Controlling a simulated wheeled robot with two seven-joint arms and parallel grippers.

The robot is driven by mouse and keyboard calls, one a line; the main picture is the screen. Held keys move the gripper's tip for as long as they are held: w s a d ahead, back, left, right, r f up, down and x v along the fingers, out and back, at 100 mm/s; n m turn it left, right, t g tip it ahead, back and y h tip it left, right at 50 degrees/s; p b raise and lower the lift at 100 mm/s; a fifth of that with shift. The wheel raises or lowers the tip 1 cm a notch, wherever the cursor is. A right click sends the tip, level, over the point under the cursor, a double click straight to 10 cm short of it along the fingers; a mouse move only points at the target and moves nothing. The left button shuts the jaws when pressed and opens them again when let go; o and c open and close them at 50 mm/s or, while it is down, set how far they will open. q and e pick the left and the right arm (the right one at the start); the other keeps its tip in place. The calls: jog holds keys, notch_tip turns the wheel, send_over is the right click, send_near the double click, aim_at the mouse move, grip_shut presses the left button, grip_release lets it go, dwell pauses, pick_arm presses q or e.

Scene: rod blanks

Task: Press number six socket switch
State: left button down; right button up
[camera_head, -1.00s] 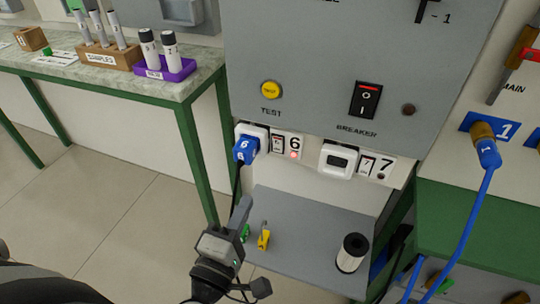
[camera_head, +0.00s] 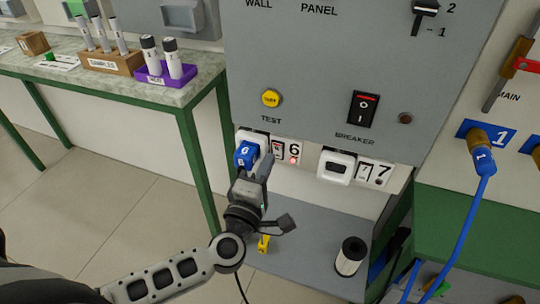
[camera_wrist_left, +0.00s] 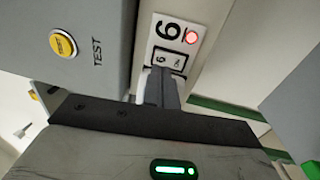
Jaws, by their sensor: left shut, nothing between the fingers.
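The number six socket holds a blue plug marked 6 (camera_head: 246,154). Its small switch (camera_head: 278,149) sits just right of the plug, beside the black 6 and a lit red lamp (camera_head: 294,160). My left gripper (camera_head: 267,160) is shut and empty, its fingertips just below and left of the switch. In the left wrist view the shut fingers (camera_wrist_left: 162,85) point at the switch plate (camera_wrist_left: 168,58), close to its lower edge; I cannot tell whether they touch. My right gripper is not in view.
The number seven socket (camera_head: 336,167) is to the right. Above are a yellow TEST button (camera_head: 271,98) and a black breaker switch (camera_head: 363,109). A grey shelf (camera_head: 310,235) below holds a yellow item (camera_head: 263,243) and a white-and-black cylinder (camera_head: 350,256).

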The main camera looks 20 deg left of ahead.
aim_at(277, 151)
pick_arm(q)
jog(key=shift+w+r, duration=0.1)
jog(key=shift+w, duration=1)
